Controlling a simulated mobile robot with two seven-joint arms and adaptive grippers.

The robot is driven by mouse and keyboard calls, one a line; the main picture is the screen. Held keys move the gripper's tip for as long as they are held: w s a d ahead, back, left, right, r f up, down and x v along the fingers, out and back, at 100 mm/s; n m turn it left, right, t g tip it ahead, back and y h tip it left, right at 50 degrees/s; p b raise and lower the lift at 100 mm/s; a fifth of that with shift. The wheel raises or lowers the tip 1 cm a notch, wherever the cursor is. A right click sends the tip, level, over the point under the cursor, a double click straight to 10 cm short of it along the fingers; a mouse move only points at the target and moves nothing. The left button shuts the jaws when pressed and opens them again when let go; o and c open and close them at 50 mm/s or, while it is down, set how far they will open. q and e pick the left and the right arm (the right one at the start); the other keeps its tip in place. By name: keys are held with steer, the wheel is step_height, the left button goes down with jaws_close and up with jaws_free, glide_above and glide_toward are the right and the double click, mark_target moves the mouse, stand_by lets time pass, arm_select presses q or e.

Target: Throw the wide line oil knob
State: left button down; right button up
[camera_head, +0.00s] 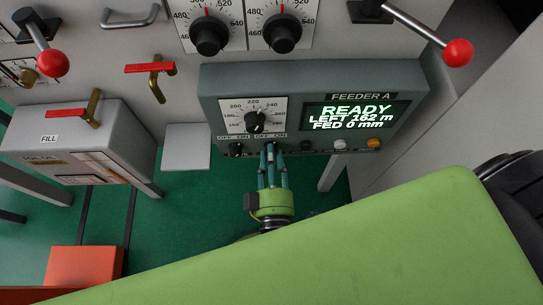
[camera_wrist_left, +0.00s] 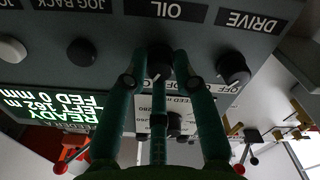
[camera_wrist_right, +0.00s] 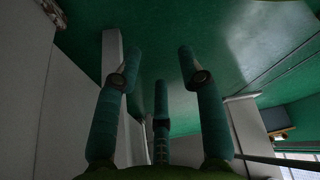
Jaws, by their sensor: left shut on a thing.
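The black oil knob (camera_wrist_left: 159,57) sits under the OIL label on the front lip of the grey-green FEEDER A panel (camera_head: 312,82). My left gripper (camera_head: 270,150) reaches up to it from below. In the left wrist view its three teal fingers (camera_wrist_left: 157,66) are closed around the knob. The fingers partly cover the knob, so its pointer setting is hard to read. In the head view the fingers hide most of it. My right gripper (camera_wrist_right: 158,68) has its fingers spread and empty, and shows only in the right wrist view.
The black DRIVE knob (camera_wrist_left: 232,68) is close beside the oil knob. A round dial (camera_head: 254,122) and a lit READY display (camera_head: 350,115) are above. White (camera_head: 340,145) and amber (camera_head: 374,143) buttons lie to the right. Red-handled levers (camera_head: 458,53) stick out nearby.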

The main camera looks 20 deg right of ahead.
arm_select(q)
steer(key=n, duration=1.1)
steer(key=shift+s+d+b, duration=0.1)
steer(key=shift+d+b, duration=0.1)
steer(key=shift+b, duration=0.15)
arm_select(e)
steer(key=shift+w+a, duration=0.15)
steer(key=shift+w, duration=0.9)
arm_select(q)
steer(key=c, duration=1)
jaws_free()
steer(key=v, duration=0.7)
steer(key=shift+s+a, duration=0.1)
steer(key=shift+s, duration=0.1)
arm_select(e)
steer(key=shift+s+f, duration=0.1)
steer(key=shift+s, duration=0.25)
